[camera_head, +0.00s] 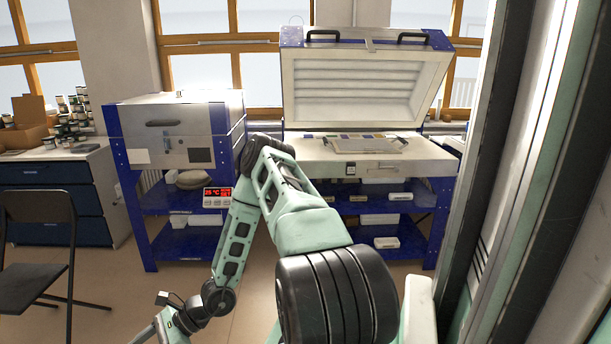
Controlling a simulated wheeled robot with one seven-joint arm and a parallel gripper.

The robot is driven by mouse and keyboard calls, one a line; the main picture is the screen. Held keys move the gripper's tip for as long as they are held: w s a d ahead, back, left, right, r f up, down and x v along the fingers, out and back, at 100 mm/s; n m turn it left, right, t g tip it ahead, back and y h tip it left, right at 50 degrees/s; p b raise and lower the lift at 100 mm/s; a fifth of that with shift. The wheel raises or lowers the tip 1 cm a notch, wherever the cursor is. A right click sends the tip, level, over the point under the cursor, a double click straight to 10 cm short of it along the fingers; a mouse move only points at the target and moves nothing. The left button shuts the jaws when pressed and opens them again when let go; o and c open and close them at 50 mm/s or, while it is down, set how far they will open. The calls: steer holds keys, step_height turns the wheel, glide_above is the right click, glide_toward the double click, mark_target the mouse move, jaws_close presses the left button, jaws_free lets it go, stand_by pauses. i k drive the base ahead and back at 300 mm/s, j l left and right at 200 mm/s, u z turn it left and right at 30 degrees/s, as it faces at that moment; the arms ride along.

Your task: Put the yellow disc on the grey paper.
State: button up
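I cannot make out a yellow disc in this view. In the open kiln (312,171) at the back centre, a flat greyish sheet (390,150) lies on the bed. It may be the grey paper, but it is too small to be sure. Several small flat coloured pieces (345,137) lie along its back edge. My arm reaches forward, then bends down to the lower left. My gripper (172,328) is only partly in view at the bottom edge, low and well away from the kiln. Its fingertips are cut off, so open or shut does not show.
A closed kiln (170,135) on a blue stand, with a red display (217,192), stands left of the open one. The raised lid (365,85) leans back. A black chair (38,245) and a drawer cabinet (60,205) are at left. A tall post fills the right side.

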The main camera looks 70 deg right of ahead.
mark_target(364, 144)
steer(key=l+z, duration=0.15)
steer(key=z, duration=0.3)
steer(key=i+l+z, duration=0.15)
steer(key=z, duration=0.35)
steer(key=i+l+z, duration=0.1)
steer(key=z, duration=0.35)
steer(key=i+z, duration=0.15)
steer(key=z, duration=0.3)
steer(key=i+z, duration=0.7)
steer(key=i+j+z, duration=0.35)
steer(key=l, duration=0.1)
